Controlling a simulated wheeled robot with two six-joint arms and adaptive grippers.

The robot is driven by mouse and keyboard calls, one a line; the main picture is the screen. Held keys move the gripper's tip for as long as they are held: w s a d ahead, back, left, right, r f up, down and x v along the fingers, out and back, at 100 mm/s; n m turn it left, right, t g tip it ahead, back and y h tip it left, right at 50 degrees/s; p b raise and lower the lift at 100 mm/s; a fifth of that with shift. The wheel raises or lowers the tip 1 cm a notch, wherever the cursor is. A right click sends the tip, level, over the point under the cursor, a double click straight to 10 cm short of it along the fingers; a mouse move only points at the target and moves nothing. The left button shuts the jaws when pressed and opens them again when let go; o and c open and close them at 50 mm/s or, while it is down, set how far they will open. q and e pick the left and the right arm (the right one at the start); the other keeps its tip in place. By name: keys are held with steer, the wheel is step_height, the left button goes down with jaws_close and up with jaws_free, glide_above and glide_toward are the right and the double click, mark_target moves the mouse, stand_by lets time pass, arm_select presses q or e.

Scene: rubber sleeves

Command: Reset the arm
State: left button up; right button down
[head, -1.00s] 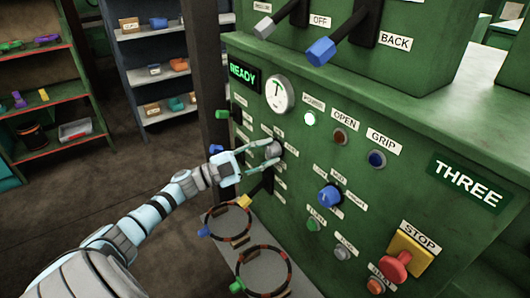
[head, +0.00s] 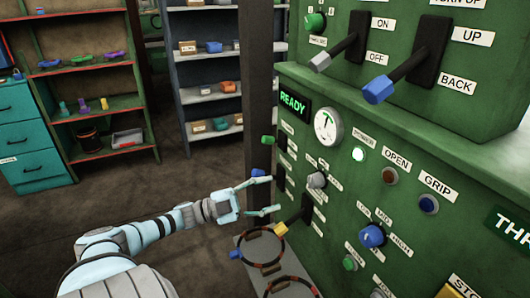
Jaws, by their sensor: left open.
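My left gripper (head: 271,195), pale blue, is open and empty in front of the green control panel (head: 335,225). Its fingertips point right, to the left of a round grey knob (head: 316,180), with a gap between. A lever with a yellow tip (head: 281,229) is just below and right of the lower finger. A blue-tipped control (head: 258,172) is just above the upper finger. My right gripper is out of view.
Two ring-shaped sleeves (head: 261,262) lie on a grey shelf below the gripper. Levers (head: 378,89) jut out above. Floor (head: 140,195) to the left is clear.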

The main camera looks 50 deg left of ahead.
arm_select(q)
steer(key=shift+s+a+f, duration=0.15)
steer(key=shift+s+a, duration=0.15)
steer(key=shift+s, duration=0.1)
